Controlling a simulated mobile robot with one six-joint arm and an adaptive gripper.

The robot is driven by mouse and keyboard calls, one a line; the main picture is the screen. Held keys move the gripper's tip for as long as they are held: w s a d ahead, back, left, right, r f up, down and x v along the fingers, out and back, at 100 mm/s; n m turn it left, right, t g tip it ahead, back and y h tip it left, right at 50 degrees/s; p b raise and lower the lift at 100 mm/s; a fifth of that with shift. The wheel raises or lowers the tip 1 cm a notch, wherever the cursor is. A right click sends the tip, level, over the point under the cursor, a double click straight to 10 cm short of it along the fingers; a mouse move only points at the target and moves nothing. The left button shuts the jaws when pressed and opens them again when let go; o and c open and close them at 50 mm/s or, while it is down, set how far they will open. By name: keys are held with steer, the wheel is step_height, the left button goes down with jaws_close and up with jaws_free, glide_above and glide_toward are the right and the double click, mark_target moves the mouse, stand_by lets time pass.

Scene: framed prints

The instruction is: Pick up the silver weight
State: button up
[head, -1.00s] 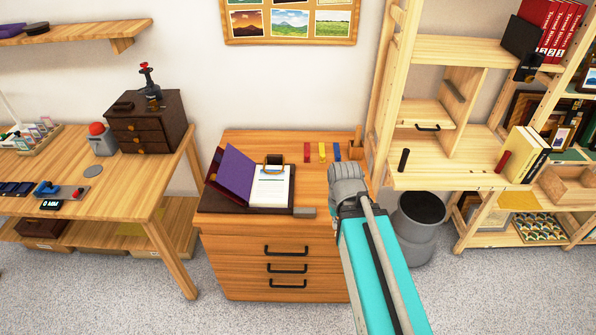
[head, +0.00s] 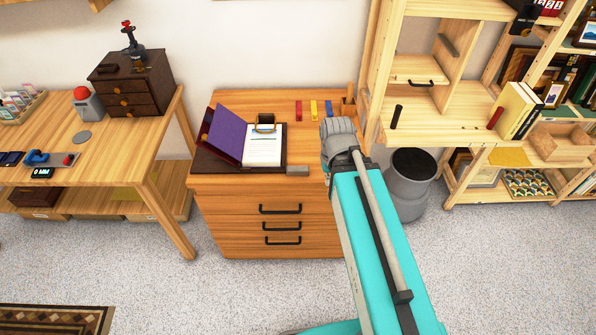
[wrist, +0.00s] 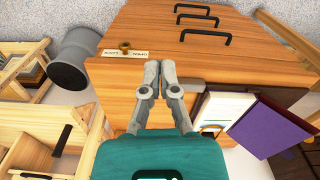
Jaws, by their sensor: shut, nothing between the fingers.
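A small grey block (head: 298,170), which looks like the silver weight, lies on the wooden drawer cabinet (head: 325,190) at the front right corner of the dark folder (head: 230,165). It also shows in the wrist view (wrist: 190,86), to the right of my fingers. My gripper (wrist: 160,68) is shut and empty, over the right part of the cabinet top. In the head view its fingertips are hidden behind my wrist. It is apart from the block.
Red, yellow and blue strips (head: 314,110) lie at the cabinet's back. A plate with a small brass piece (wrist: 125,49) is near its front edge. A grey bin (head: 410,180) and wooden shelf (head: 440,125) stand right. A table (head: 110,150) stands left.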

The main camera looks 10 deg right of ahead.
steer(key=o, duration=0.4)
steer(key=shift+w, duration=0.15)
steer(key=o, duration=0.5)
steer(key=shift+w+a+f+m, duration=0.1)
steer(key=shift+w+f+m, duration=0.05)
steer(key=shift+w+m, duration=0.45)
steer(key=shift+c, duration=0.2)
steer(key=shift+o, duration=1.1)
steer(key=w+a+f+m+b, duration=0.1)
steer(key=w+a+m, duration=0.1)
steer(key=w+m, duration=0.6)
steer(key=shift+w+a+f+b, duration=0.25)
steer(key=shift+w+a+b, duration=0.05)
steer(key=shift+a+b, duration=0.1)
steer(key=m+b, duration=0.1)
steer(key=m, duration=0.9)
glide_above(298, 168)
steer(key=shift+a+f, duration=0.1)
steer(key=shift+f, duration=0.6)
steer(key=shift+f, duration=0.1)
step_height(298, 168, down, 8)
steer(key=b, duration=0.9)
steer(key=shift+f, duration=0.25)
steer(key=shift+f, duration=0.1)
steer(key=shift+f+b, duration=2.5)
steer(key=shift+b, duration=0.1)
